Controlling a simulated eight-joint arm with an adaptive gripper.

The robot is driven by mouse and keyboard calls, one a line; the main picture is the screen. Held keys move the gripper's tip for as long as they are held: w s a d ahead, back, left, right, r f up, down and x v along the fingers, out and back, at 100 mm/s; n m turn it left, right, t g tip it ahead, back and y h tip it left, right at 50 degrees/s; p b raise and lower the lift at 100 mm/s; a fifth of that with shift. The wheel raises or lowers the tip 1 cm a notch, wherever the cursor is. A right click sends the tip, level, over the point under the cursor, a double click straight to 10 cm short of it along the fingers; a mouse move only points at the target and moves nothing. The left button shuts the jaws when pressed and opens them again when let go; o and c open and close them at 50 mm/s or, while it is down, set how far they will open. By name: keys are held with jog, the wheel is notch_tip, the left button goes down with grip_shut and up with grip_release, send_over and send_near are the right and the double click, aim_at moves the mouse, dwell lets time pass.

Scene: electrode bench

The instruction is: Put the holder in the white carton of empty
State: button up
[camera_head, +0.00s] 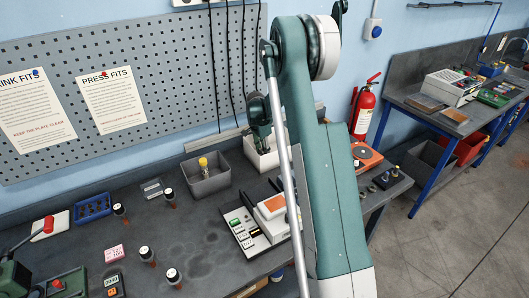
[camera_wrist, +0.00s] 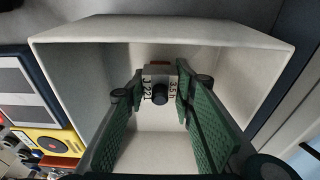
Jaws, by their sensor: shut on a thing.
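In the head view the white carton (camera_head: 267,160) is at the back of the bench, partly hidden by my arm. The holder is not clearly visible there.
A grey bin (camera_head: 205,187) with a yellow-capped bottle stands left of the carton. A device with an orange panel (camera_head: 272,205) is in front. A pegboard (camera_head: 150,70) rises behind.

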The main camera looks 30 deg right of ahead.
aim_at(261, 151)
jog(key=o, duration=0.7)
jog(key=shift+f, duration=0.15)
jog(key=o, duration=0.4)
jog(key=shift+o, duration=0.2)
jog(key=shift+r, duration=0.2)
notch_tip(261, 151, up, 12)
jog(key=a, duration=0.1)
jog(key=shift+a, duration=0.4)
